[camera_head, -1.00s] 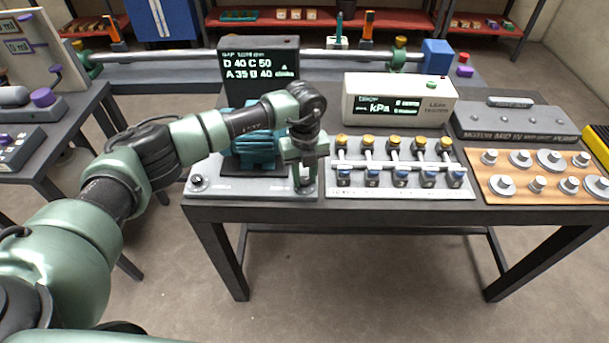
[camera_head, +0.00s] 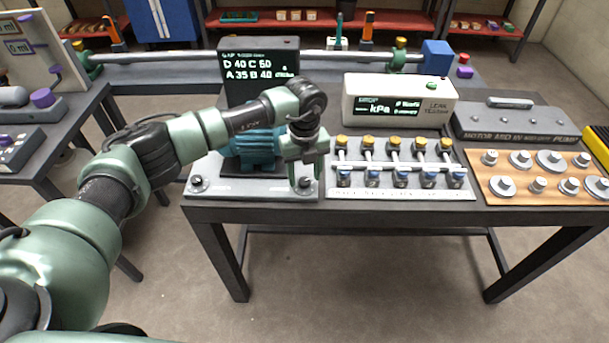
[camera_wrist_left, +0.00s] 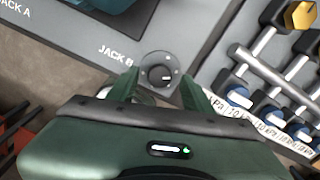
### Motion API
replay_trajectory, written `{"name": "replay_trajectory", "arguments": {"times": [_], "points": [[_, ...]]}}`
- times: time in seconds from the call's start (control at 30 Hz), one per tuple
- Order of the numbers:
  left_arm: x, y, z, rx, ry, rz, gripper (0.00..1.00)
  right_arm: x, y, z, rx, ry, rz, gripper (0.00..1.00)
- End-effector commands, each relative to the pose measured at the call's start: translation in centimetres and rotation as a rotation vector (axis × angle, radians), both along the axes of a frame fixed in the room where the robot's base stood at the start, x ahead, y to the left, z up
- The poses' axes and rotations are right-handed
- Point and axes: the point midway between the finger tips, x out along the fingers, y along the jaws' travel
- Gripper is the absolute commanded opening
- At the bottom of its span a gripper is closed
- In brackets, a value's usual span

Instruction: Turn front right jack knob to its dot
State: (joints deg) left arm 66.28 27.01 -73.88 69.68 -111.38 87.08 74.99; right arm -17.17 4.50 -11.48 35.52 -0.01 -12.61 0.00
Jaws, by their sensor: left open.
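The front right jack knob (camera_head: 305,183) sits at the front right corner of the grey motor base plate (camera_head: 240,190). In the left wrist view it is a dark round knob (camera_wrist_left: 161,76) on a grey dial beside the label JACK B, with a light pointer mark toward the right. The dial's dot cannot be made out clearly. My left gripper (camera_head: 305,170) is open above the knob. In the left wrist view its two green fingers (camera_wrist_left: 160,88) stand on either side of the dial, apart from the knob. My right gripper is not in view.
A teal motor (camera_head: 255,150) stands on the plate behind my gripper. Another jack knob (camera_head: 198,182) is at the front left corner. A valve panel with yellow and blue knobs (camera_head: 395,193) lies close on the right. A black display (camera_head: 260,70) stands behind.

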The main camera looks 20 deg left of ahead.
Motion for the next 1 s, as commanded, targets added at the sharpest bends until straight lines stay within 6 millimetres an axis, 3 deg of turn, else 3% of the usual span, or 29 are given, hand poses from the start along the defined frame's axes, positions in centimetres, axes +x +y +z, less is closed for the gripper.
{"name": "replay_trajectory", "arguments": {"times": [0.4, 1.0], "points": [[0.1, 0.1, 6.3, 0.000, -0.005, 0.002, 0.50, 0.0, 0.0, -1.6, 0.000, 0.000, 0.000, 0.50], [0.0, -0.2, 6.9, -0.008, -0.002, -0.003, 0.50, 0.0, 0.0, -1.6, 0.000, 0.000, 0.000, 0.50]]}}
